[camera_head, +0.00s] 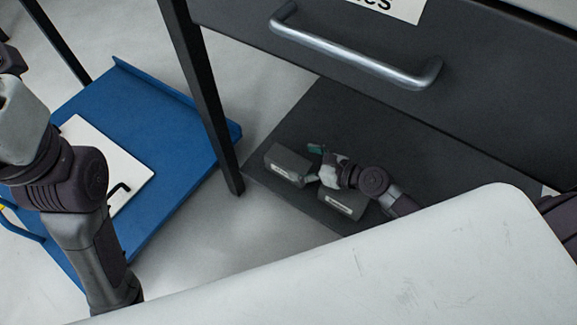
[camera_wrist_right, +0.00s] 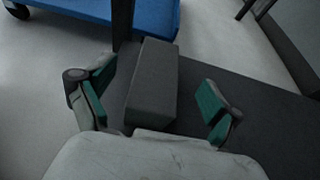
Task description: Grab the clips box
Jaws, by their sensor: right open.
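Two grey boxes with pale labels sit on a dark low shelf (camera_head: 285,125) under a drawer. One grey box (camera_head: 286,162) is at the left, near the shelf's edge. The other grey box (camera_head: 343,203) is closer to me, below my right wrist. I cannot read either label, so I cannot tell which is the clips box. My right gripper (camera_head: 312,166) is open at the left box. In the right wrist view a grey box (camera_wrist_right: 153,82) lies between the spread green-padded fingers of the gripper (camera_wrist_right: 156,100), with gaps on both sides. My left arm shows at the left; its fingers are out of view.
A dark drawer front (camera_head: 470,75) with a metal handle (camera_head: 355,59) hangs above the shelf. A black post (camera_head: 203,95) stands left of the boxes. A blue platform (camera_head: 165,115) bearing a white panel (camera_head: 115,155) is at the left. A white surface (camera_head: 400,270) fills the foreground.

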